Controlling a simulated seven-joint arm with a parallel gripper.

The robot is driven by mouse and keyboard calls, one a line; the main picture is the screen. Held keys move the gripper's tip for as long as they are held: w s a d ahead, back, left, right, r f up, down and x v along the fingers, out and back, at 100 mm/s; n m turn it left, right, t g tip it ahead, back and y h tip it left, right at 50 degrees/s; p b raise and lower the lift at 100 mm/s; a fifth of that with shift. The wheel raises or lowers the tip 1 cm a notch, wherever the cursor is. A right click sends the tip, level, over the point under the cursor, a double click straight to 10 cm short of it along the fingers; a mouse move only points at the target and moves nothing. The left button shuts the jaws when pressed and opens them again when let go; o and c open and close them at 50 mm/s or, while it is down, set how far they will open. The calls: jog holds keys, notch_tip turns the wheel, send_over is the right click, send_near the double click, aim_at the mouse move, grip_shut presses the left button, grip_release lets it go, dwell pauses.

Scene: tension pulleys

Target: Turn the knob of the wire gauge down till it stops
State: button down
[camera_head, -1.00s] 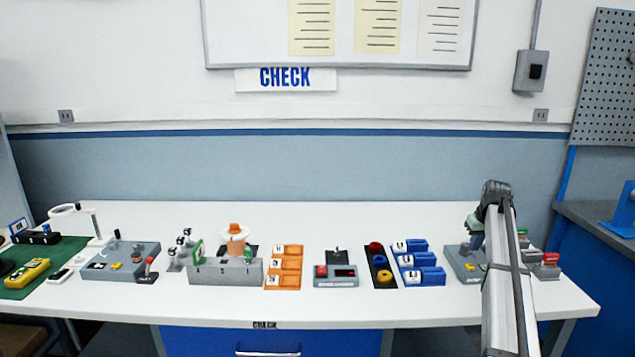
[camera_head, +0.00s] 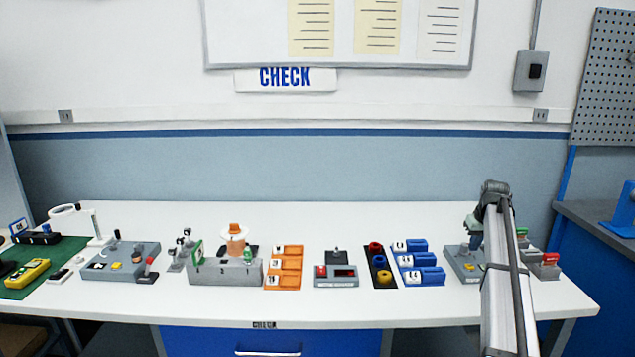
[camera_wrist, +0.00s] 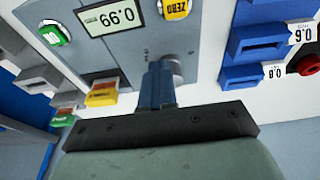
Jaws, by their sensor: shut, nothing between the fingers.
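The wire gauge is a grey box (camera_head: 464,264) at the right of the bench, partly hidden by my arm. In the wrist view its grey face (camera_wrist: 205,50) carries a lit display (camera_wrist: 112,17) with digits that I cannot read surely, and a yellow ZERO button (camera_wrist: 176,8). My gripper (camera_wrist: 157,72) is shut and empty, its blue fingers pointing at the gauge face. A grey round knob (camera_wrist: 176,67) shows just beside and behind the fingertips. I cannot tell whether they touch it. In the head view my gripper (camera_head: 475,240) is over the gauge, small and partly hidden.
Blue bins (camera_head: 425,276) with number labels stand left of the gauge, beside a black tray of coloured spools (camera_head: 383,278). White bench is clear in front.

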jog(key=shift+s+a+f, duration=0.15)
jog(key=shift+a+f, duration=0.25)
jog(key=shift+f, duration=0.15)
jog(key=shift+a, duration=0.5)
jog(key=shift+a+f, duration=0.1)
jog(key=shift+w+a+r, duration=0.15)
jog(key=shift+w+r, duration=0.05)
jog(key=shift+w+a+r, duration=0.15)
jog(key=shift+w+r, duration=0.05)
jog(key=shift+w, duration=0.1)
jog(key=shift+s, duration=0.15)
